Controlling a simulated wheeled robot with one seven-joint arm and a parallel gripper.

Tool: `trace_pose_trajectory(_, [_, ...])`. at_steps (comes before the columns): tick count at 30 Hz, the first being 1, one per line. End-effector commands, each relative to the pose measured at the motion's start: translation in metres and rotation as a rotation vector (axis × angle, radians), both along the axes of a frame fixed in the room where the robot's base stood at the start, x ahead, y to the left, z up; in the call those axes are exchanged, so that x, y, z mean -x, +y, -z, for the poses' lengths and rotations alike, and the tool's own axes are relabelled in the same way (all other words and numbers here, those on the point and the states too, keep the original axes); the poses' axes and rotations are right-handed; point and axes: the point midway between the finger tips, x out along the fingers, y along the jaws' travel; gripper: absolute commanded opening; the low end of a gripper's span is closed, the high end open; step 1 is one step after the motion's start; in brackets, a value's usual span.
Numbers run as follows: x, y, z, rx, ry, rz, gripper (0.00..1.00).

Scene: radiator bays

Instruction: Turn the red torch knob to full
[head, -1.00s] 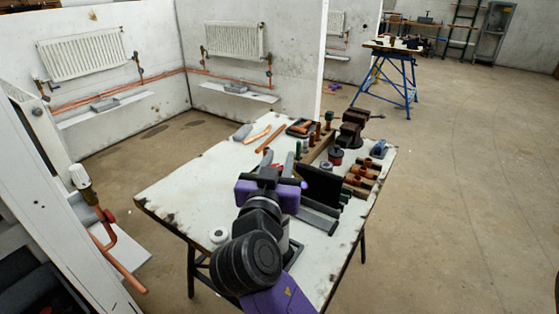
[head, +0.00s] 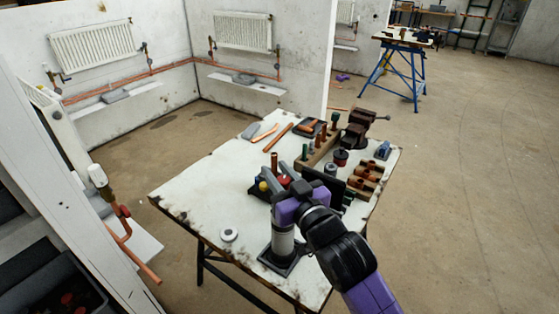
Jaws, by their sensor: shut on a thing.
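My gripper (head: 281,196) is at the torch's upper end, shut on what I take to be the red torch knob. My own wrist and gripper hide the knob and most of the torch head, so its turn angle does not show. A small red patch (head: 284,181) shows just behind the gripper; I cannot tell whether it is part of the torch.
The worn white workbench (head: 195,195) has bare room at its left. A white roll (head: 229,234) lies near its front edge. Yellow and blue items (head: 264,186) sit close behind my gripper. A vice (head: 358,130), a wooden rack (head: 318,150) and copper fittings (head: 365,180) crowd the right.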

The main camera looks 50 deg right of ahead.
Motion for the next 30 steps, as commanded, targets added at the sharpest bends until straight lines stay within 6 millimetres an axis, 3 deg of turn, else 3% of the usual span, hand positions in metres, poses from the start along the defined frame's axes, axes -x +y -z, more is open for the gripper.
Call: trace_pose_trajectory(30, [-0.004,0.013,0.003,0.000,0.004,-0.435,0.00])
